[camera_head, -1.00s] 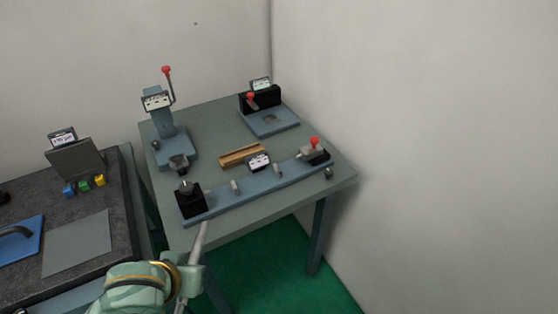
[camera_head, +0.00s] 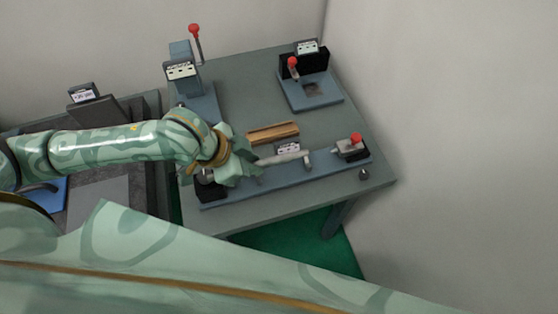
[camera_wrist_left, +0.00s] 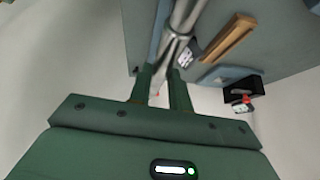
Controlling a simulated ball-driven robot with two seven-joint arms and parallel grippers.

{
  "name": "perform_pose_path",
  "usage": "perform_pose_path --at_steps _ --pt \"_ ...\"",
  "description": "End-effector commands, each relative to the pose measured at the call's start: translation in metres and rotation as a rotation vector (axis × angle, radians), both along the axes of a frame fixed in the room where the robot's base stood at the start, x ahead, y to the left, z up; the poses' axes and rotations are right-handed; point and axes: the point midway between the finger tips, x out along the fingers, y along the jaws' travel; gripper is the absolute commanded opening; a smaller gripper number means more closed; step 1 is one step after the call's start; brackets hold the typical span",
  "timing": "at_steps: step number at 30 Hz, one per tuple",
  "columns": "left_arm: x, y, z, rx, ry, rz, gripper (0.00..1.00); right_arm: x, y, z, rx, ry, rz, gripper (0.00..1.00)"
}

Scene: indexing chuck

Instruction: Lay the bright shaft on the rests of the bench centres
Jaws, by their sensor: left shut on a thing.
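My left gripper (camera_head: 254,167) is shut on the bright shaft (camera_head: 282,159), a grey metal rod that points right from the fingers. In the left wrist view the shaft (camera_wrist_left: 182,22) runs up and away between the fingers (camera_wrist_left: 162,92). The bench centres (camera_head: 290,179) are a long blue bed on the table, with a grey rest (camera_head: 308,161) near the shaft's far end. The shaft lies over the bed, roughly along it; I cannot tell whether it touches the rest. The other rest is hidden by the gripper or shaft. My right gripper is not in view.
The red-knobbed tailstock (camera_head: 351,148) stands at the bed's right end, and a black block (camera_head: 209,187) at its left. A wooden vee block (camera_head: 272,132) lies behind. A lever press (camera_head: 182,70) and a black-backed fixture (camera_head: 310,88) stand farther back.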

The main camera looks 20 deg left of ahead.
Motion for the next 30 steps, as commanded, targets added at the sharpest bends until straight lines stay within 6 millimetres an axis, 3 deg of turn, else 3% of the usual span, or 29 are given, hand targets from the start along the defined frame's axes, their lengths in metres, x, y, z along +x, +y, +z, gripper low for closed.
perform_pose_path --at_steps 3,6,10,17,24,30 --pt "0.03 -0.02 -0.015 -0.004 -0.004 0.001 0.0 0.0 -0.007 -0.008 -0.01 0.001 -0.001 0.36" --pt "0.042 -0.028 -0.04 -0.001 0.001 0.003 0.0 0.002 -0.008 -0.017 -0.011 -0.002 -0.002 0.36" --pt "0.055 -0.036 -0.057 -0.001 -0.001 0.003 0.0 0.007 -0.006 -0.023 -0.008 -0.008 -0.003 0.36" --pt "0.065 -0.041 -0.069 0.0 -0.002 0.003 0.0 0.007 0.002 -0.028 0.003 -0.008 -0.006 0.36" --pt "0.067 -0.043 -0.103 0.0 -0.001 0.002 0.0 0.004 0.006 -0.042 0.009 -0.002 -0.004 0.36" --pt "0.067 -0.043 -0.102 0.001 -0.003 0.002 0.0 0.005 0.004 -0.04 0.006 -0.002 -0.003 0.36"
